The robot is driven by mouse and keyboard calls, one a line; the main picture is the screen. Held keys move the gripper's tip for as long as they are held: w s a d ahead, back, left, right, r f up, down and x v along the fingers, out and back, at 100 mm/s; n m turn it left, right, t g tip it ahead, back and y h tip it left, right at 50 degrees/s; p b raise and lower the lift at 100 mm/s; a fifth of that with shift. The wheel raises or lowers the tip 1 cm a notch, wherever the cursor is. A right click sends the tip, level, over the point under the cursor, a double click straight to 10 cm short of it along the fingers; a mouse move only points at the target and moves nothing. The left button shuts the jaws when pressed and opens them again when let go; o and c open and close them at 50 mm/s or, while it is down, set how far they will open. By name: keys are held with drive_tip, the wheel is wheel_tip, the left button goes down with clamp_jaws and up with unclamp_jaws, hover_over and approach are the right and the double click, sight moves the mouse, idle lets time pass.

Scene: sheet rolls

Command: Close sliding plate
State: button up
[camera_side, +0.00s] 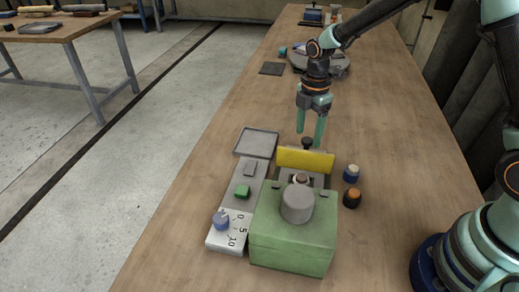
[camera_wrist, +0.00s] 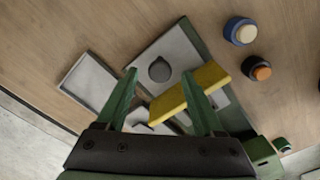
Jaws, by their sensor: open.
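The sliding plate appears to be the pale grey plate (camera_wrist: 180,48) with a round dark knob (camera_wrist: 160,69), beside the yellow bar (camera_wrist: 205,88) of a green machine. In the side view the dark knob (camera_side: 307,142) shows just behind the yellow bar (camera_side: 305,159), and the bar hides most of the plate. My gripper (camera_side: 310,139) is open and points down at the knob. In the wrist view my gripper (camera_wrist: 160,73) has one fingertip on each side of the knob. I cannot tell whether the fingers touch it.
The green housing (camera_side: 290,243) carries a grey cylinder (camera_side: 297,203). A control panel (camera_side: 228,234) with a blue knob and green button stands to its left, near a shallow grey tray (camera_side: 256,143). A blue-based button (camera_side: 351,173) and an orange-topped button (camera_side: 352,198) stand right.

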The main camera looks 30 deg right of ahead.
drive_tip(key=shift+f, duration=0.7)
clamp_jaws()
drive_tip(key=shift+r, duration=0.1)
idle(0.9)
